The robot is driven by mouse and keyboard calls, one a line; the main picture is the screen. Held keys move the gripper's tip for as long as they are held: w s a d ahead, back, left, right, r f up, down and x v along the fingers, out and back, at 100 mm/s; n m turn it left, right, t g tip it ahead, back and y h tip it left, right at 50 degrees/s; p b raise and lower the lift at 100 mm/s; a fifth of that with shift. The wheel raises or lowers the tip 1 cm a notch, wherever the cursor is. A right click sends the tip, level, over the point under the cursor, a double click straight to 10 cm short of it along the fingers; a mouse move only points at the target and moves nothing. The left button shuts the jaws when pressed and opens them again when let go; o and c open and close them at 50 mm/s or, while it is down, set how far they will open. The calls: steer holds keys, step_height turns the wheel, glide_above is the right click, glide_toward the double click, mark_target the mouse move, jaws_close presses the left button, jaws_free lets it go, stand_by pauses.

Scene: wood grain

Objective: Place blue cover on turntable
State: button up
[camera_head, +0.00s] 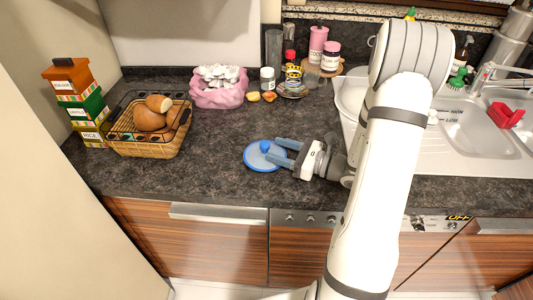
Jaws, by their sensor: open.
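The blue cover (256,161) is a round disc with a raised blue knob, lying on the dark countertop left of my arm. My gripper (276,152) is open, its two blue-grey fingers pointing left over the cover and close to the knob. I cannot tell whether the fingers touch it. A small round wooden stand (335,70), possibly the turntable, holds a pink canister and jars at the back of the counter. Its view is partly blocked by the jars.
A bread basket (150,142) and stacked boxes (84,108) stand at the left. The sink (475,137) lies to the right behind my arm. The counter's middle is clear.

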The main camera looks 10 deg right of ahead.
steer(key=shift+x, duration=1.2)
steer(key=shift+c, duration=0.4)
jaws_close()
steer(key=shift+r, duration=0.1)
